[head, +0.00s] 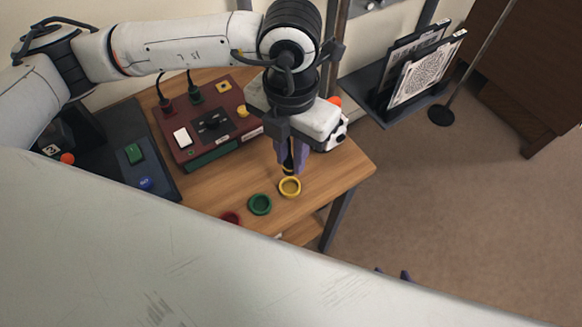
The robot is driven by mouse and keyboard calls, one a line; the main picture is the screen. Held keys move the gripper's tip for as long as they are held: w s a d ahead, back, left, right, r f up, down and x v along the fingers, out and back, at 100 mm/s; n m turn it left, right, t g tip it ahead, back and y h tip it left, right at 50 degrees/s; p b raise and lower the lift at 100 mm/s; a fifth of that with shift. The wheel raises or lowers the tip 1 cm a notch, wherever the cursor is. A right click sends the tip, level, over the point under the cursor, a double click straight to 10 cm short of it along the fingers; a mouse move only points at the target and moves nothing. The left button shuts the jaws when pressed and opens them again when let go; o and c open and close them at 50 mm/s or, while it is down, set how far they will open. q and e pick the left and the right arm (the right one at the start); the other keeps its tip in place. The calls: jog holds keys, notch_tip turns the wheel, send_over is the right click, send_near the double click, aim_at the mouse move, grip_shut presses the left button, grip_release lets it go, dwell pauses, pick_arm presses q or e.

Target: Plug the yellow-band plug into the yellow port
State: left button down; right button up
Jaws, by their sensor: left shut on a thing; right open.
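My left gripper (290,168) points down over the right part of the wooden table. It is shut on a dark plug with a yellow band (288,167), mostly hidden between the fingers. The plug is just above or at the yellow ring (290,187); I cannot tell whether they touch. The yellow port (224,87) is a yellow square at the back right of the dark red box (182,146), with nothing plugged in.
Black plugs with cables stand in a red port (166,104) and a green port (195,97). The box also bears a white switch, a black knob and a yellow button (243,111). A green ring (260,204) and a red ring (231,218) lie left of the yellow ring.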

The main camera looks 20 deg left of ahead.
pick_arm(q)
jog(key=shift+r, duration=1.4)
jog(key=m, duration=0.1)
jog(key=a+m, duration=0.1)
jog(key=m, duration=0.1)
jog(key=shift+a+r, duration=0.1)
jog(key=a+r+m, duration=0.1)
jog(key=a+m, duration=0.3)
jog(key=m, duration=1.1)
jog(key=a+r+m, duration=0.1)
jog(key=a+m, duration=0.3)
jog(key=m, duration=1)
jog(key=shift+s+a+m, duration=0.15)
jog(key=shift+a+m, duration=0.15)
jog(key=shift+m, duration=0.1)
